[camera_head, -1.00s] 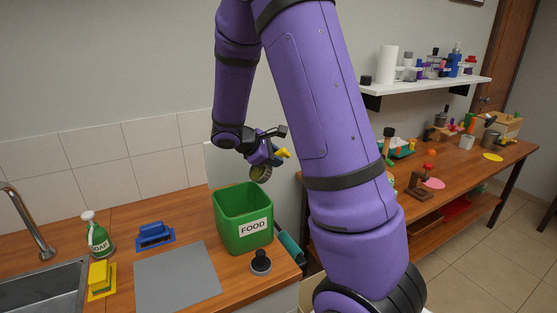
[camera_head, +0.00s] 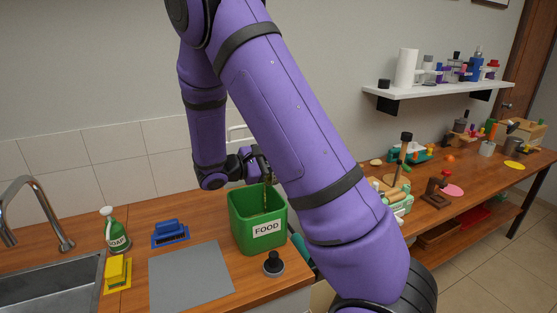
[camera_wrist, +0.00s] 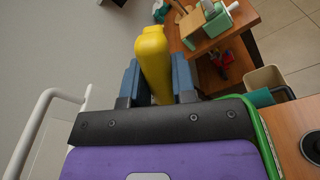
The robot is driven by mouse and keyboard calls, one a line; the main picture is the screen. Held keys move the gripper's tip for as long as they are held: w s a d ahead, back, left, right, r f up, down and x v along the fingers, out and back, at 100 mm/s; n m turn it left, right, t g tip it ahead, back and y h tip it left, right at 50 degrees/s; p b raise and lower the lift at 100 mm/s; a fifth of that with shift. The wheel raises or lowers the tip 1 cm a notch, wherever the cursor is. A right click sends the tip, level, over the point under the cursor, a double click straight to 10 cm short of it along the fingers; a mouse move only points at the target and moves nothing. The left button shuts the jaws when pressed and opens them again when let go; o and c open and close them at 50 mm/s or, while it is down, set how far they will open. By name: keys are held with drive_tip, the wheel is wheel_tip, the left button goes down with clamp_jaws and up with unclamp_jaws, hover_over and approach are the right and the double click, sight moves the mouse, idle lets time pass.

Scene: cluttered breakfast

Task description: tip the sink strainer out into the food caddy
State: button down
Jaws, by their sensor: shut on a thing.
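The green food caddy (camera_head: 243,223), labelled FOOD, stands upright and open-topped on the left counter. My gripper (camera_head: 257,160) is above its back rim. In the wrist view, its blue fingers (camera_wrist: 155,82) are shut on the yellow handle of the sink strainer (camera_wrist: 153,55). In the head view the strainer (camera_head: 268,178) looks turned nearly edge-on over the opening, partly hidden by my gripper and arm. A thin brownish streak (camera_head: 266,198) runs below it into the caddy; I cannot tell its exact nature. The caddy's floor is hidden.
A black-knobbed plug (camera_head: 273,263) stands in front. A cluttered wooden bench (camera_head: 455,205) is at right.

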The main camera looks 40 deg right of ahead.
drive_tip(key=w+a+f+g+h, duration=0.1)
drive_tip(key=a+f+h, duration=0.1)
drive_tip(key=a+h, duration=0.4)
drive_tip(key=shift+w+a+f+g+h, duration=0.2)
drive_tip(key=shift+a+g+h, duration=0.2)
drive_tip(key=shift+h, duration=0.7)
drive_tip(key=shift+r, duration=0.1)
